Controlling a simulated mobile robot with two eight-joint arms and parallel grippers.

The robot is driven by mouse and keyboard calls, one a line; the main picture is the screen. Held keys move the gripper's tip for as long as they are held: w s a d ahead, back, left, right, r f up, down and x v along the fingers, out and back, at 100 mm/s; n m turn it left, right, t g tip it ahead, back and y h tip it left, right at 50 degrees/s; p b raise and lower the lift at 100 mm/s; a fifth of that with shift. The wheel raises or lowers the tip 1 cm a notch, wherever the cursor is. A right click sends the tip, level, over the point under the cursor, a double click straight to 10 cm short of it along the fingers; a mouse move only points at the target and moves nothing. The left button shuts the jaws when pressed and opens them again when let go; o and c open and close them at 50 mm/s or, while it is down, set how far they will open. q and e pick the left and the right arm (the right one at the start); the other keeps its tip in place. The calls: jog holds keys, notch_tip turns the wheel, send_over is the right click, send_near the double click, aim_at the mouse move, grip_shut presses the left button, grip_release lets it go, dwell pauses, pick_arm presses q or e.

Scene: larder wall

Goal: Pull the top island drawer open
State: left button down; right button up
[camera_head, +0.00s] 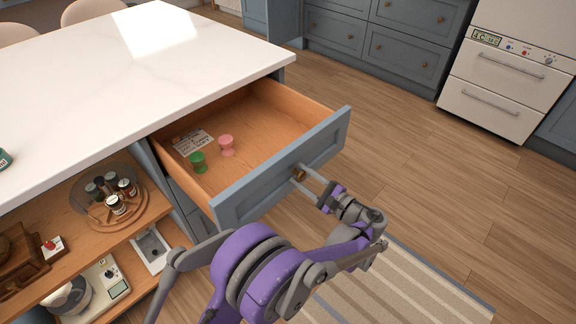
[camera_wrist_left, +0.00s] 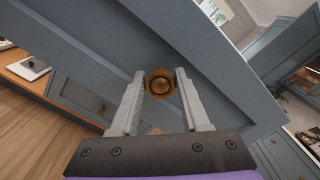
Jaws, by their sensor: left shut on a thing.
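The top island drawer (camera_head: 285,174) stands well out from the island, with its wooden inside showing. A green egg cup-like piece (camera_head: 198,162), a pink one (camera_head: 227,145) and a white card (camera_head: 192,143) lie in it. My left gripper (camera_head: 302,177) is at the blue-grey drawer front and shut on its round brass knob (camera_head: 299,173). In the left wrist view the knob (camera_wrist_left: 160,83) sits between the two finger tips of the gripper (camera_wrist_left: 161,86). My right gripper is in neither view.
The white island top (camera_head: 150,60) is above the drawer. Open shelves hold a round rack of jars (camera_head: 112,198) and a kitchen scale (camera_head: 108,287). A striped rug (camera_head: 400,285) lies on the wooden floor. The floor right of the drawer is clear up to the white oven (camera_head: 505,75).

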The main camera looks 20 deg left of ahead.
pick_arm(q)
jog(key=shift+v, duration=1.3)
jog(key=shift+c, duration=1.9)
grip_release()
jog(key=p+v, duration=0.1)
jog(key=v, duration=0.9)
jog(key=shift+s+d, duration=0.2)
jog(key=shift+d, duration=0.15)
